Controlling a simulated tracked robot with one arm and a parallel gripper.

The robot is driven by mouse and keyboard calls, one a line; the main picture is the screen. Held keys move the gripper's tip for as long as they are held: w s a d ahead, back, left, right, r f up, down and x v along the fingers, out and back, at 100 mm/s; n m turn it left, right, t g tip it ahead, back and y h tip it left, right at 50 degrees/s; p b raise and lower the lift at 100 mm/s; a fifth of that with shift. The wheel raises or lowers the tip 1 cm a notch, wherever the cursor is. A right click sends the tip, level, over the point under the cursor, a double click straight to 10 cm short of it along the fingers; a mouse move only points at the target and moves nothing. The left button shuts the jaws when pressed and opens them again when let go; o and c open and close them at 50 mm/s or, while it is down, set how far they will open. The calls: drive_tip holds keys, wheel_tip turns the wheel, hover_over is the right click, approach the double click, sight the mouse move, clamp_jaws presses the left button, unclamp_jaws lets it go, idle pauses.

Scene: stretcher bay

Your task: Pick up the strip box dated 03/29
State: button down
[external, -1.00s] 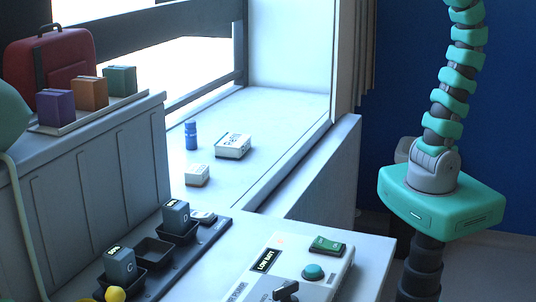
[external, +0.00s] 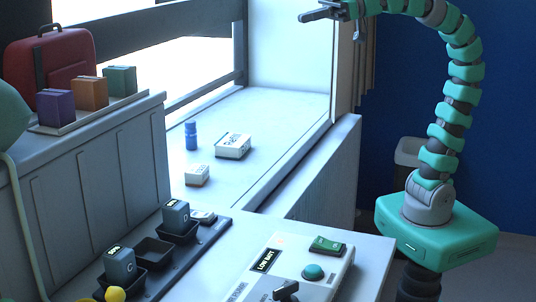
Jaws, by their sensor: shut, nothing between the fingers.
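I cannot read a date on either, so I cannot tell which is the strip box dated 03/29. My gripper (external: 306,16) is shut and empty, high at the top of the external view, above and to the right of both boxes. It touches nothing.
A blue bottle (external: 191,135) stands beside the boxes on the sill (external: 285,115). A window frame rises behind. In front are a dark charger tray (external: 205,243) with grey batteries and a white device (external: 318,272). Coloured boxes and a red case (external: 48,70) stand left.

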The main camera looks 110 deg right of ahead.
drive_tip(key=c, duration=2.1)
unclamp_jaws()
drive_tip(key=shift+c, duration=0.2)
drive_tip(key=o, duration=2.1)
drive_tip(key=shift+c, duration=0.2)
